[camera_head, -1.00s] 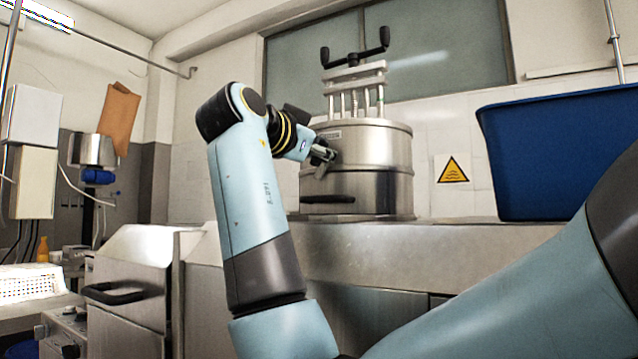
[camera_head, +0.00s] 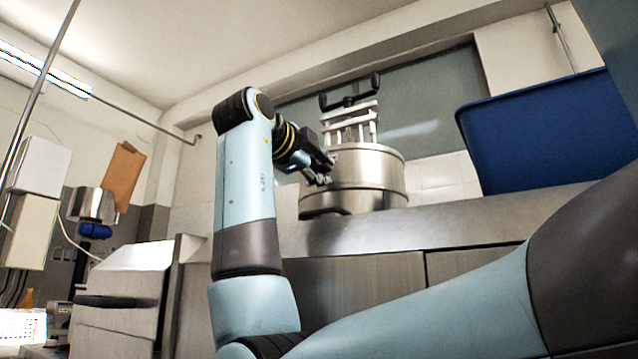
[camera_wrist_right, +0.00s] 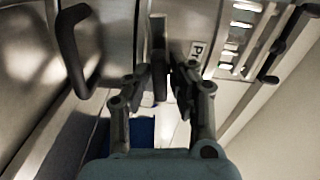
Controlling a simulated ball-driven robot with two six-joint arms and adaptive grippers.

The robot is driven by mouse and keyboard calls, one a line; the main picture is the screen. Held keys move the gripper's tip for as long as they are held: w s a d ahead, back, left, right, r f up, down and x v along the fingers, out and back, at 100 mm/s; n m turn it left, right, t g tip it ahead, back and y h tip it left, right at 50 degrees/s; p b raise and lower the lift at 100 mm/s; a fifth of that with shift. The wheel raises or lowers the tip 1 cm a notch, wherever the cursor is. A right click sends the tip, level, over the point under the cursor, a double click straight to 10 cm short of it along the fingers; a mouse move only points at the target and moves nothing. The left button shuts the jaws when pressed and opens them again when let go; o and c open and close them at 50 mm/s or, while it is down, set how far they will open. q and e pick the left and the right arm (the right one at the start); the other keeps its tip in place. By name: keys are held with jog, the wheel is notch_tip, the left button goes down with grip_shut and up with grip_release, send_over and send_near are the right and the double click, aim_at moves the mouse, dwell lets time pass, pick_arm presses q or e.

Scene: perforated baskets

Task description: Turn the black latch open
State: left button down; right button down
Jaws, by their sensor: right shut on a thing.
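A steel drum-shaped vessel (camera_head: 372,172) stands on the counter in the head view. My right gripper (camera_head: 320,174) is at its left front side, near the band between the upper and lower parts. In the right wrist view, my right gripper (camera_wrist_right: 160,82) has its fingers closed around the lower end of a narrow dark upright piece, which looks like the black latch (camera_wrist_right: 158,38). It stands out against the steel wall. In the head view the latch is too small and covered to make out. My left gripper is not in view.
A curved black handle (camera_wrist_right: 72,48) is on the steel wall left of the fingers. A black crank handle (camera_head: 350,98) tops the vessel's frame. A blue bin (camera_head: 540,130) stands right of the vessel on the steel counter (camera_head: 450,222). A steel cabinet (camera_head: 130,290) is left.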

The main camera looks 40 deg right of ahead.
aim_at(317, 169)
jog(key=shift+m+b, duration=0.65)
jog(key=shift+m, duration=0.35)
jog(key=c, duration=1.3)
grip_release()
jog(key=shift+a, duration=0.1)
jog(key=v, duration=0.6)
jog(key=shift+a, duration=0.25)
jog(key=shift+s+a, duration=0.2)
jog(key=shift+a, duration=0.25)
